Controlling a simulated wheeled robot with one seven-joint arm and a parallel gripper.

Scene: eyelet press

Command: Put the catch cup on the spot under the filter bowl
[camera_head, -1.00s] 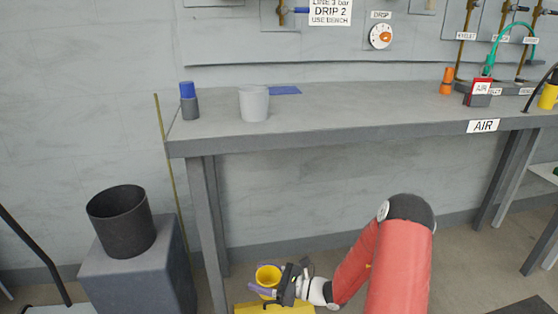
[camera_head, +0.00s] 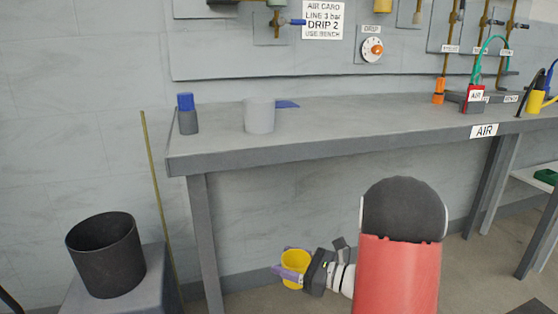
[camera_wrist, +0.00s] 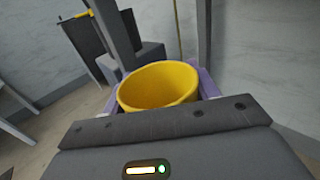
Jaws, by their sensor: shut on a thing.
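A yellow cup (camera_head: 296,262), likely the catch cup, is held upright between the purple fingers of my gripper (camera_head: 290,270), low in front of the bench and below its top. In the wrist view the cup (camera_wrist: 158,88) is open at the top and looks empty, with the fingers of my gripper (camera_wrist: 157,97) on both sides. A flat blue patch (camera_head: 287,104) lies on the bench top, partly behind a grey-white container. The fitting with a blue handle (camera_head: 296,22) is above it on the wall; the filter bowl cannot be told for certain.
The grey bench (camera_head: 350,115) has a clear middle. The grey-white container (camera_head: 259,116) and a blue-capped bottle (camera_head: 187,114) stand at its left. A black bin (camera_head: 105,255) is at lower left, beside a thin upright rod (camera_head: 160,205). An orange bottle (camera_head: 438,91) stands at right.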

